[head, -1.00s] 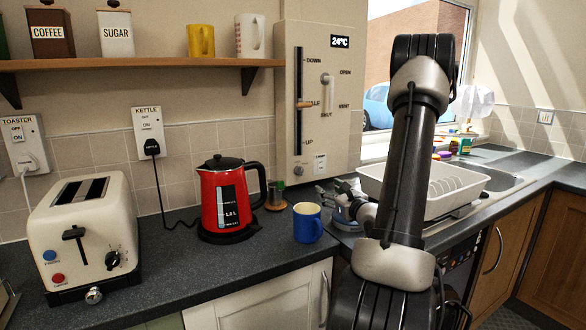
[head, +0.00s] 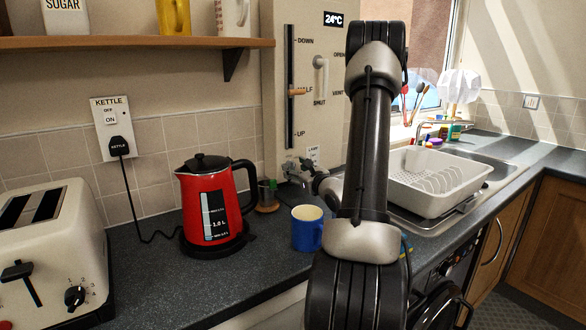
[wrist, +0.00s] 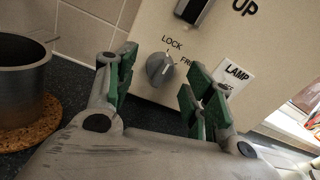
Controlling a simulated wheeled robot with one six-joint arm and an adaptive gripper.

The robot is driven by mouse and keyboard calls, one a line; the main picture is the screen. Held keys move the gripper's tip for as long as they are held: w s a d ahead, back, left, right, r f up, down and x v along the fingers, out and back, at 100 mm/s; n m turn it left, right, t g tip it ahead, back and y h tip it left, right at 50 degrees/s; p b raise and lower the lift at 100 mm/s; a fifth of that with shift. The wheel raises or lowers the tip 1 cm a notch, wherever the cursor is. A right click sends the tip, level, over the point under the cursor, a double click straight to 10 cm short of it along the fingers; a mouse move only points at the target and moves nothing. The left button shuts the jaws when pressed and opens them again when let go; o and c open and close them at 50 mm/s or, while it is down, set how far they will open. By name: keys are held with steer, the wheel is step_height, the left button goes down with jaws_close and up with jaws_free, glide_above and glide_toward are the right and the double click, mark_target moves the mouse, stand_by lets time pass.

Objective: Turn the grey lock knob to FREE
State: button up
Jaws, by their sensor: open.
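The grey lock knob (wrist: 160,70) is on the lower part of the cream wall panel (head: 318,110), between the printed words LOCK and FREE. Its ridge slants up and right, with its upper end towards LOCK. My gripper (wrist: 157,76) is open, its green-padded fingers on either side of the knob in the wrist view, with gaps showing on both sides. In the head view my gripper (head: 299,170) is at the panel's bottom edge, and I cannot make out the knob clearly there.
A LAMP label (wrist: 236,72) is right of the fingers. A dark pot (wrist: 22,75) on a cork mat stands at left. The blue mug (head: 307,228) is just below my gripper, the red kettle (head: 210,205) further left. A dish rack (head: 440,180) is right of my arm.

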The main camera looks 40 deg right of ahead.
steer(key=shift+w+d, duration=0.1)
steer(key=shift+w, duration=0.85)
steer(key=c, duration=1)
steer(key=m, duration=0.5)
steer(key=shift+m, duration=0.3)
steer(key=m, duration=0.5)
steer(key=shift+d+m+y, duration=0.1)
steer(key=shift+m+y, duration=0.2)
steer(key=shift+m, duration=0.1)
steer(key=shift+r, duration=0.1)
